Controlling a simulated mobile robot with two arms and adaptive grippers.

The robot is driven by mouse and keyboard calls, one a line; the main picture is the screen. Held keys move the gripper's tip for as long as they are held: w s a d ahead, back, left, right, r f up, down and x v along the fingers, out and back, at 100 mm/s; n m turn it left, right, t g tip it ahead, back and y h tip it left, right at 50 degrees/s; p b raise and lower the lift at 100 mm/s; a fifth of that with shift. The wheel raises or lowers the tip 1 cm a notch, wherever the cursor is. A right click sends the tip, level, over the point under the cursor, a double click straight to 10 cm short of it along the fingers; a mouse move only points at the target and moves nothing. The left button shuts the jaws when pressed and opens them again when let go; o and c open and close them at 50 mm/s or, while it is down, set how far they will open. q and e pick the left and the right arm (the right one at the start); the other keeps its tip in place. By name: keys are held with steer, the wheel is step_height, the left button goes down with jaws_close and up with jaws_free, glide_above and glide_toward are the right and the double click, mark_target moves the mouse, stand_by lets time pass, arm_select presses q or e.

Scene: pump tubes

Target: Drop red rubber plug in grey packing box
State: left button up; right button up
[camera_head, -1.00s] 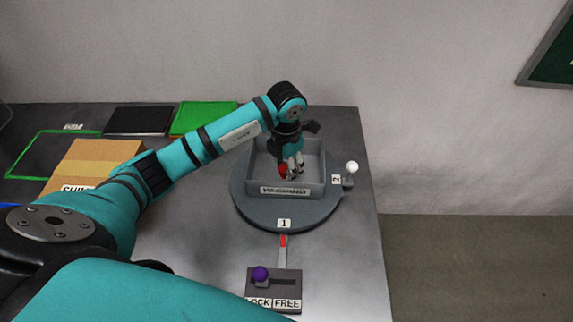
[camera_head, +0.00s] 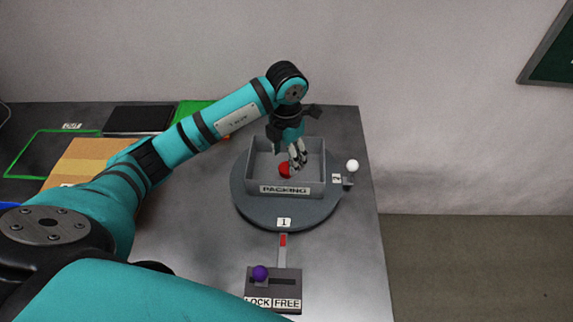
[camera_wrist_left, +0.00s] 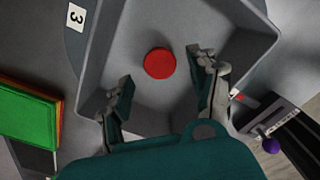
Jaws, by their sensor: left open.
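The red rubber plug (camera_head: 285,170) lies on the floor of the grey packing box (camera_head: 292,190), seen from above as a round red disc (camera_wrist_left: 159,63) in the left wrist view. The box stands on a round grey turntable (camera_head: 258,212) and has a "PACKING" label on its front wall. My left gripper (camera_head: 298,160) is open above the box. In the left wrist view its two fingers (camera_wrist_left: 162,95) are spread apart with nothing between them, and the plug is clear of both. My right gripper is not in view.
A white knob (camera_head: 352,166) stands at the turntable's right edge. A lock/free slider with a purple knob (camera_head: 260,273) is in front. A cardboard box (camera_head: 88,160) is at left, partly behind my arm. A green panel (camera_head: 190,112) and black panel (camera_head: 138,120) lie at the back.

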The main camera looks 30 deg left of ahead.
mark_target(287, 168)
arm_select(q)
step_height(287, 168, up, 8)
steer(key=shift+b, duration=0.45)
